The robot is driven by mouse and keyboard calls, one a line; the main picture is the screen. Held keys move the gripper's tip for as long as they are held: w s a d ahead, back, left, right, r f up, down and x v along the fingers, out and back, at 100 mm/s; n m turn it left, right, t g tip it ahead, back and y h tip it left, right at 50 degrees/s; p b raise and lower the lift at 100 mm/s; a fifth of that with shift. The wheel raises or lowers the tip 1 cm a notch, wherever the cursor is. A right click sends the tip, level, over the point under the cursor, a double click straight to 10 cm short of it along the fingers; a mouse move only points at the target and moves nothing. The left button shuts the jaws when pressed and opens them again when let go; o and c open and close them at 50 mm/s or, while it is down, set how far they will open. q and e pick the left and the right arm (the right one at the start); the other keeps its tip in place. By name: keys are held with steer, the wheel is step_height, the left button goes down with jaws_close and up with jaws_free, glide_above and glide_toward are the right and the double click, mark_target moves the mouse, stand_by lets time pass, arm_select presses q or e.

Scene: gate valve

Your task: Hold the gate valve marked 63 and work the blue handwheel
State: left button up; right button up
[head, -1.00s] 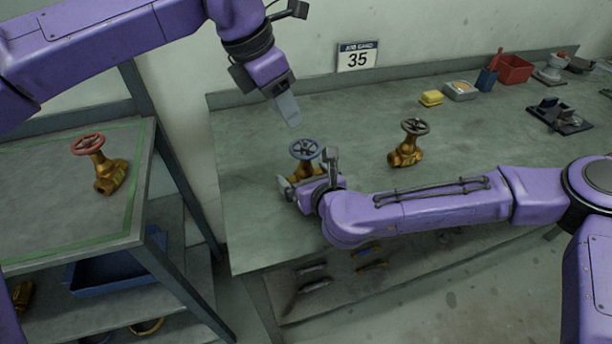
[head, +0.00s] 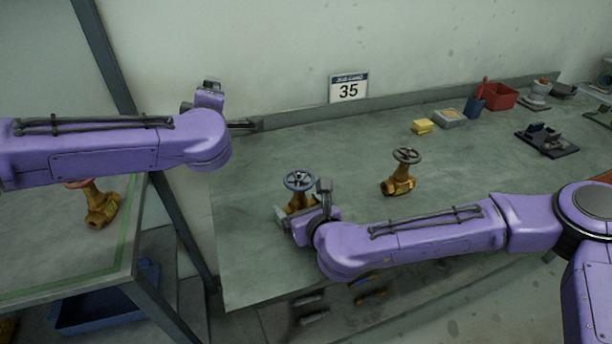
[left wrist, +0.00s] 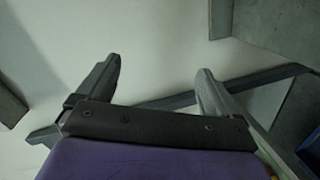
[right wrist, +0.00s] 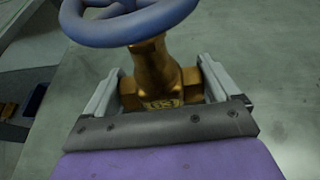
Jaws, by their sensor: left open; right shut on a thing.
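The brass gate valve (head: 297,201) with the blue handwheel (head: 299,181) stands upright on the bench's left part. In the right wrist view its brass body (right wrist: 155,75) carries a plate (right wrist: 162,104) that reads like 63, and the blue handwheel (right wrist: 130,22) is above it. My right gripper (head: 300,220) is shut on the valve body, one finger on each side. My left gripper (head: 245,125) is open and empty, above and left of the valve near the wall. The left wrist view shows its two fingers (left wrist: 155,85) spread with nothing between them.
Another brass valve with a dark handwheel (head: 406,156) stands right of it on the bench (head: 350,150). A red-wheeled valve (head: 101,207) is on the left shelf unit, partly behind my left arm. A sign reading 35 (head: 348,88) stands at the wall. Bins and tools lie far right.

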arm_select(q)
steer(key=m+t+h, duration=0.1)
steer(key=m+t, duration=0.1)
steer(key=m, duration=0.1)
steer(key=m+g+h, duration=0.7)
steer(key=m+h, duration=1.1)
steer(key=m, duration=0.7)
glide_toward(312, 173)
steer(key=x, duration=0.8)
steer(key=shift+w+d+f, duration=0.2)
steer(key=shift+w+f, duration=0.05)
steer(key=shift+w, duration=0.1)
steer(key=c, duration=1)
steer(key=shift+c, duration=0.2)
